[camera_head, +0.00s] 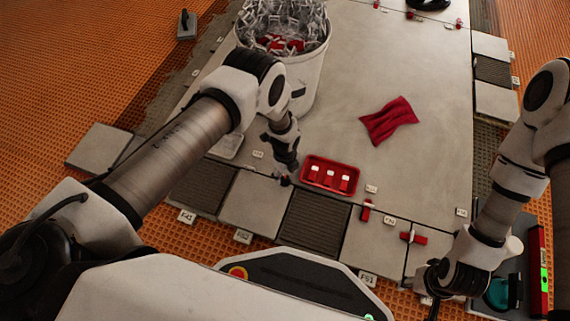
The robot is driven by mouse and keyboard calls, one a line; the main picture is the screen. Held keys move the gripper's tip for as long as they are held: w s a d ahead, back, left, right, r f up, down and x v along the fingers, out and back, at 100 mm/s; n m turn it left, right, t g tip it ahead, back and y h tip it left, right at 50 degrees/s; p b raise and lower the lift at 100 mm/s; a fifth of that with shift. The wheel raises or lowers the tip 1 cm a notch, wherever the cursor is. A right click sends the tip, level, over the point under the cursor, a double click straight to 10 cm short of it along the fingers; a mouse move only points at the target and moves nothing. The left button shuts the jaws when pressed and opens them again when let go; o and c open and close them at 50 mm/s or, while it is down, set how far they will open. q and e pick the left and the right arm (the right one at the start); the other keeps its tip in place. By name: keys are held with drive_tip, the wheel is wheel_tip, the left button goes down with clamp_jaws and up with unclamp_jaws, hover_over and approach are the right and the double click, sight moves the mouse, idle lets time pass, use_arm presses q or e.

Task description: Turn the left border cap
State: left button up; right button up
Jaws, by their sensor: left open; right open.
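My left gripper (284,177) points down at the tile joint left of the red tray. A small dark and red piece shows at its fingertips, probably the left border cap, but the fingers mostly hide it. I cannot tell whether they touch it. Two other red caps stand on joints to the right: one cap (366,211) near the tray and another cap (413,237) further right. My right gripper (432,303) hangs low at the bottom right, partly cut off by the frame edge and apart from the caps.
A red tray (307,181) holds several red pieces with white tops. A white bucket (308,88) of clips stands behind my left arm. A red cloth (389,121) lies on the pale floor. A red and green level (540,262) lies at the right. Small white labels mark the tiles.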

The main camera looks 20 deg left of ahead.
use_arm(q)
wheel_tip(320, 180, up, 9)
drive_tip(key=shift+f, duration=0.1)
idle(0.4)
